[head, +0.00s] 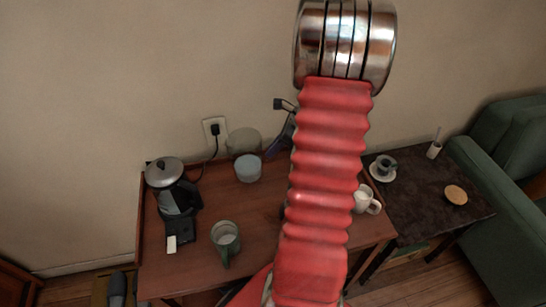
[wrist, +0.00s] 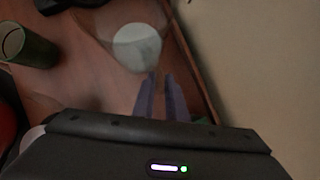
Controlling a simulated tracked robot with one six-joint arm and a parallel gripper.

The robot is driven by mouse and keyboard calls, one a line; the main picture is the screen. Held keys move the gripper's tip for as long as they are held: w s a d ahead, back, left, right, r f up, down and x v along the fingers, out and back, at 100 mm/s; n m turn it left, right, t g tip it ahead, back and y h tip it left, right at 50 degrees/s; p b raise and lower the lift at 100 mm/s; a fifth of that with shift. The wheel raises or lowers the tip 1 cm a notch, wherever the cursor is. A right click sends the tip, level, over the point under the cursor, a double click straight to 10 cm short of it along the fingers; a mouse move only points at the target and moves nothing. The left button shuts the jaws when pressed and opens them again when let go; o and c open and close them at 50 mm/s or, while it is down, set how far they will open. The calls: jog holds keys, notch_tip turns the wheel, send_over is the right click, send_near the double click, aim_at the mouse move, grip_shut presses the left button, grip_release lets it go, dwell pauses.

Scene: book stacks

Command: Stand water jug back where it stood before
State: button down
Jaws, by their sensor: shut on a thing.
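The water jug (head: 247,169) is clear, with pale water in its lower part. It looks upright at the back of the wooden table (head: 270,222), near the wall. My gripper (head: 268,151) reaches it from the right, with its purple fingers shut on the jug's near side. In the wrist view the jug (wrist: 137,47) shows just past the fingertips of my gripper (wrist: 160,78), its clear wall hard to make out. I cannot tell whether its base touches the table. My red sleeved arm hides the table's middle right.
A coffee maker (head: 178,198) stands at the table's left, a green mug (head: 226,242) at the front and a white mug (head: 364,201) right of my arm. A wall socket (head: 215,130) has a plugged cord. A dark side table (head: 420,200) bears a cup and saucer.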

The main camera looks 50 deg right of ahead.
aim_at(274, 158)
jog(key=shift+f, duration=0.3)
jog(key=shift+f, duration=1.75)
jog(key=c, duration=1.8)
grip_release()
jog(key=shift+o, duration=0.2)
jog(key=shift+s, duration=0.1)
jog(key=v, duration=1.2)
